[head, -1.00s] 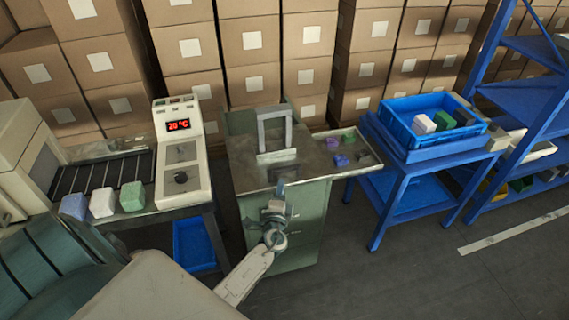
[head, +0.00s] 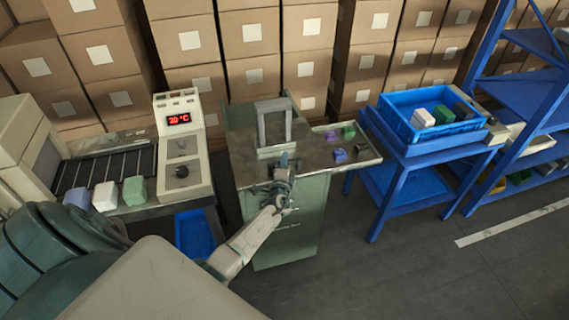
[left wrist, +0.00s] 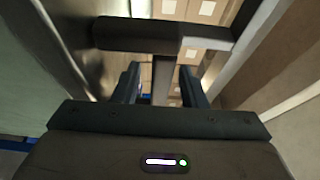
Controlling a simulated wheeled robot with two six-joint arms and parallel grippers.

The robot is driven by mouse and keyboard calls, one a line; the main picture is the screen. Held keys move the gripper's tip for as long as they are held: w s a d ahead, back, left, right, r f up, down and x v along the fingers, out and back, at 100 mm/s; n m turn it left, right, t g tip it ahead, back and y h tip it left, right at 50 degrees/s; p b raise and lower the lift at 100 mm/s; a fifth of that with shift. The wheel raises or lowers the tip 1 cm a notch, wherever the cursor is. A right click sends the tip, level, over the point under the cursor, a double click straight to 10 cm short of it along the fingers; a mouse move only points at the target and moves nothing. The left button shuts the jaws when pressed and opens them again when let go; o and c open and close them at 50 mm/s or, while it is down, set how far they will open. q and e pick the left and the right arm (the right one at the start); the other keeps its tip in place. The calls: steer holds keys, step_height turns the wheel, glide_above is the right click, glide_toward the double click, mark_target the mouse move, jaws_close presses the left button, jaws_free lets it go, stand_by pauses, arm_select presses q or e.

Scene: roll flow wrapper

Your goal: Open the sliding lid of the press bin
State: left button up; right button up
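The press bin (head: 298,222) is a green cabinet with a worn metal top (head: 310,172) and an upright grey frame (head: 274,122) at its back. A side ledge on its right holds small blocks. My left gripper (head: 284,163) is at the front edge of the top, arm coming from the lower left. In the left wrist view its two dark fingers (left wrist: 160,84) are apart, with a narrow dark bar between them. A thicker dark crossbar (left wrist: 150,36) lies beyond the fingertips. I cannot tell the lid's position or whether the fingers touch anything. My right gripper is not in view.
A conveyor machine (head: 183,165) with a red display and several blocks in front stands at left. A blue table with a blue crate (head: 395,113) stands at right, beside a blue shelf (head: 530,110). Stacked cartons (head: 250,80) line the back. Floor at lower right is clear.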

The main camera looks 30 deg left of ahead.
arm_select(q)
steer(key=shift+c, duration=0.5)
jaws_close()
